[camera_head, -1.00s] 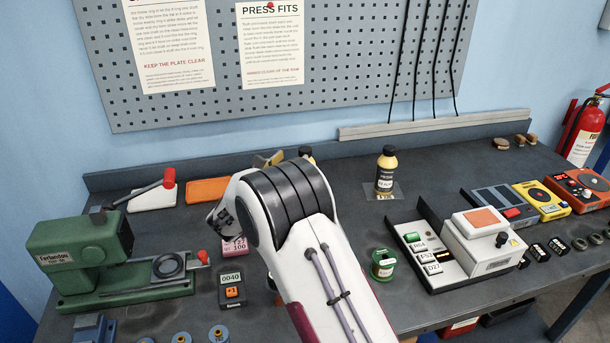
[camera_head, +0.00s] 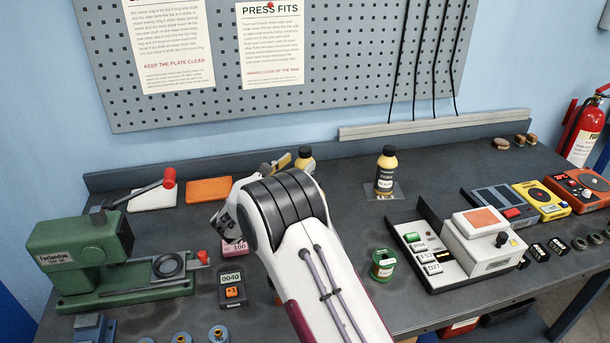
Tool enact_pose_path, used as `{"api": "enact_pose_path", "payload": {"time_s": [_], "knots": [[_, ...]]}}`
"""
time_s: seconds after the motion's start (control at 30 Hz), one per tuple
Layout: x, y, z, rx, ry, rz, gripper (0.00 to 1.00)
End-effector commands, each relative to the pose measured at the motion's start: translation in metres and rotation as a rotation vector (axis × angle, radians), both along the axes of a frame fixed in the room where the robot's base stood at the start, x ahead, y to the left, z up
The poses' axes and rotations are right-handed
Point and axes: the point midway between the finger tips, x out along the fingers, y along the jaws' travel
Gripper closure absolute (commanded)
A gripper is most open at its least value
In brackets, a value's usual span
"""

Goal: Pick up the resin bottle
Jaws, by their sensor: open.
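I cannot read either label well enough to tell which holds resin. My gripper (camera_head: 277,164) is mostly hidden behind my own wrist; only small grey and yellowish parts show past it, just left of the half-hidden bottle. It is open. I cannot see whether it touches that bottle. The bottle on the sheet is clear of it.
A green press (camera_head: 90,255) stands at the left, with an orange tray (camera_head: 209,190) behind it. A green spool (camera_head: 383,264) and a white-and-grey device (camera_head: 484,244) are at the right. The bench around the bottle on the sheet is mostly clear.

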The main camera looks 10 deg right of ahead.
Motion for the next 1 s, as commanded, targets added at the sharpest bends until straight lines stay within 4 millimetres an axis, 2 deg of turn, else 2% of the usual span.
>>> {"api": "enact_pose_path", "payload": {"time_s": [0.57, 1.0], "knots": [[0.008, -0.007, 0.000, 0.001, 0.001, -0.001, 0.55], [0.038, -0.032, 0.004, 0.001, 0.001, -0.001, 0.55]]}}
